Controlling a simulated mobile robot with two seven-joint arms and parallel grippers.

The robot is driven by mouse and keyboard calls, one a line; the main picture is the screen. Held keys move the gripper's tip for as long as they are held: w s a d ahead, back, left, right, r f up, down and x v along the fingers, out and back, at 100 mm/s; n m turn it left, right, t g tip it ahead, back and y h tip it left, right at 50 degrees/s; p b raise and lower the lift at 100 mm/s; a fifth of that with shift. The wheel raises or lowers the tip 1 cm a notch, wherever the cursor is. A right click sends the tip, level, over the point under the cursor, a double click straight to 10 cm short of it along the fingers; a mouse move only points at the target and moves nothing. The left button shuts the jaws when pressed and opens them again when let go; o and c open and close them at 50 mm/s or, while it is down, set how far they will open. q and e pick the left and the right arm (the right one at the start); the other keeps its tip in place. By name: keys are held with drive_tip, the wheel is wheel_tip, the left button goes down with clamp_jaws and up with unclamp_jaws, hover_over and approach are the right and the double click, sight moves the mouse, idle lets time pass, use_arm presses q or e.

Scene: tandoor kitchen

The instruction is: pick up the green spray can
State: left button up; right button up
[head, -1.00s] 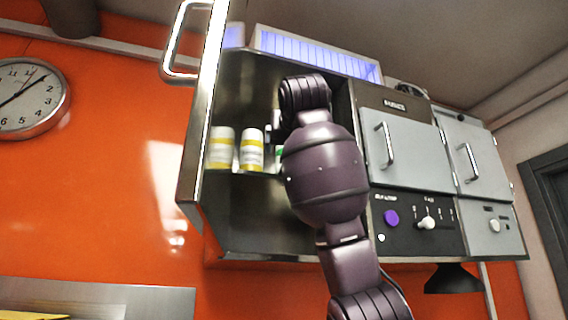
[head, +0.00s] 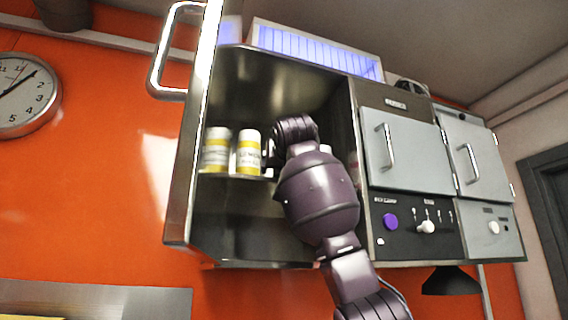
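I cannot make out a green spray can now; my arm covers the middle of the open cabinet (head: 245,222). Two white and yellow cans stand upright on the shelf, the left can (head: 216,150) and the right can (head: 249,153). A sliver of a pale item (head: 326,149) shows just right of my arm, too little to identify. My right gripper (head: 268,160) is inside the cabinet, close to the right side of the right can. Its fingers are mostly hidden behind my wrist, so I cannot tell whether it is open or holds anything. My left gripper is out of view.
The cabinet door (head: 193,135) stands open at the left with a long handle (head: 155,75). Closed grey doors (head: 392,150) and a control panel (head: 415,225) with a purple knob are at the right. A clock (head: 25,95) hangs on the orange wall.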

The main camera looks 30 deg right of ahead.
drive_tip(key=shift+c, duration=0.3)
drive_tip(key=c, duration=1.1)
